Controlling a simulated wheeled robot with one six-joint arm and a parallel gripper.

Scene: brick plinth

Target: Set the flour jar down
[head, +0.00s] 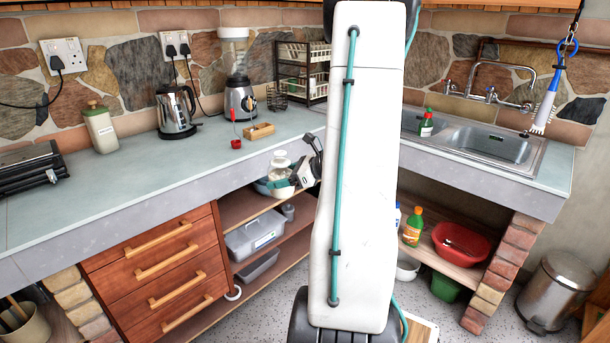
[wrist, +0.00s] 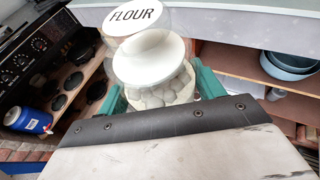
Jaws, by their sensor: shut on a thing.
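The flour jar (head: 281,160) is a pale, clear jar with white parts, and in the wrist view (wrist: 160,88) a white disc on it reads FLOUR. My gripper (wrist: 160,95) has its teal fingers on either side of the jar, shut on it. In the head view my gripper (head: 287,182) and the jar are in front of the counter edge, over the open upper shelf (head: 236,207). I cannot tell whether the jar's base touches anything. The white arm link hides part of the scene to the right.
The counter (head: 130,185) has free room in front of the kettle (head: 177,110). A wooden block (head: 260,131) and small red cup (head: 236,144) sit near its edge. A grey-blue bowl (wrist: 288,66) stands on the shelf.

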